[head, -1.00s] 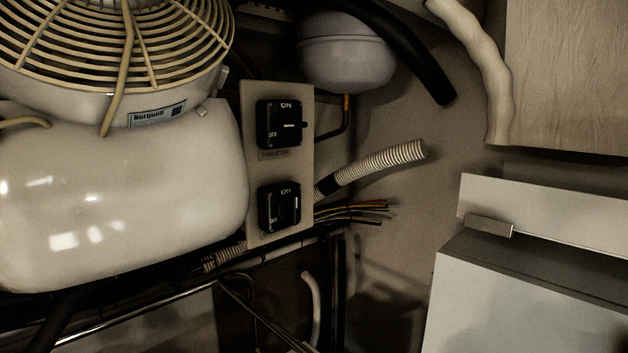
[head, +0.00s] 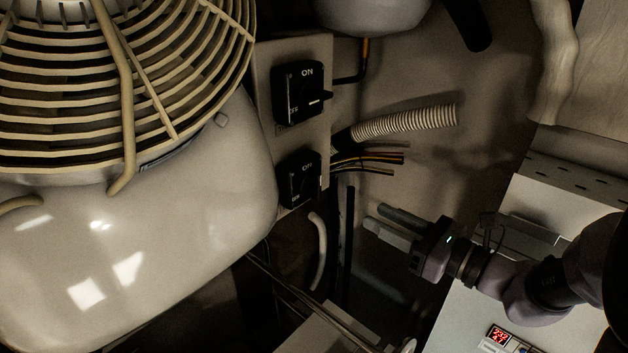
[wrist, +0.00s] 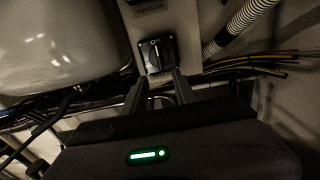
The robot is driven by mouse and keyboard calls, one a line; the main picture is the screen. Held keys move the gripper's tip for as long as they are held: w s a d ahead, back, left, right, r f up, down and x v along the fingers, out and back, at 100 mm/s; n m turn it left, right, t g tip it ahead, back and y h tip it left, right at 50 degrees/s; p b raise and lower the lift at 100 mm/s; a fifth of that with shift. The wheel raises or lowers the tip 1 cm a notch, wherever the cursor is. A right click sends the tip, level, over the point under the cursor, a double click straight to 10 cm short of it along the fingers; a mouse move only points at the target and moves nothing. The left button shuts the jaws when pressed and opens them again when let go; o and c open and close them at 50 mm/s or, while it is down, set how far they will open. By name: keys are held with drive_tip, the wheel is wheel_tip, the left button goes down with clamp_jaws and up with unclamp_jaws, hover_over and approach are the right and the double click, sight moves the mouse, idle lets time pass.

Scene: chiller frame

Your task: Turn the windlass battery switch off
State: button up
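The lower black rotary switch (head: 299,180) sits on a beige panel (head: 322,60); its label below is not readable. In the wrist view the lower switch (wrist: 157,53) shows ON at its top, and its knob stands about upright, towards ON. The upper switch (head: 300,93) has its knob pointing sideways to the right; the wrist view shows the label THRUSTER below it. My gripper (head: 373,216) is to the right of and below the lower switch, apart from it, with nothing between its fingers. In the wrist view its two fingers (wrist: 160,80) stand apart, just below the lower switch.
A large white tank (head: 130,240) with a fan guard (head: 180,70) fills the left. A ribbed hose (head: 405,122) and loose wires (head: 375,158) stick out right of the panel. A white box (head: 460,330) lies under my arm. A pale hose (head: 318,250) hangs below the panel.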

sight(320, 189)
drive_tip(key=p+x, duration=0.2)
drive_tip(key=x, duration=1.2)
drive_tip(key=shift+w+a, duration=0.15)
drive_tip(key=shift+a, duration=0.2)
clamp_jaws()
